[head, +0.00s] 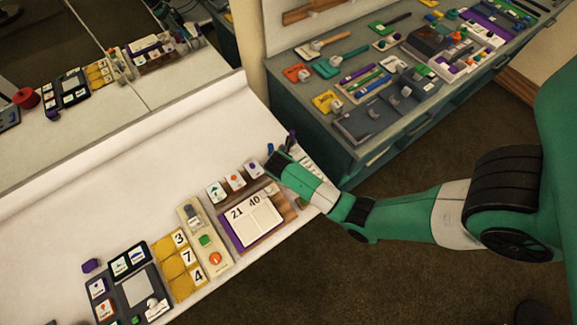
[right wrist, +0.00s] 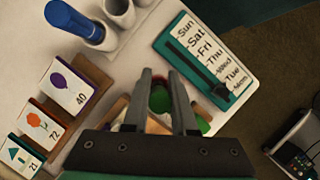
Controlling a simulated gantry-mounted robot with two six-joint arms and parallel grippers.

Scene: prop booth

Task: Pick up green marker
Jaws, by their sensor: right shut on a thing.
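My right gripper (right wrist: 162,76) points at the white counter, and its two fingers are close together. A green piece (right wrist: 158,98), which I take to be the green marker, shows between the fingers; most of it is hidden, so its full shape cannot be made out. In the head view my right gripper (head: 277,163) is over the far right end of the counter, beside the picture cards, and hides what it holds. My left gripper is in neither view.
White holder cups (right wrist: 118,12) stand close by, one with a blue marker (right wrist: 75,22). A weekday board (right wrist: 205,62) lies to their right. Picture cards (head: 235,180), a calendar board (head: 255,221) and a number panel (head: 180,265) line the counter (head: 130,190). A crowded teal workbench (head: 385,150) stands behind.

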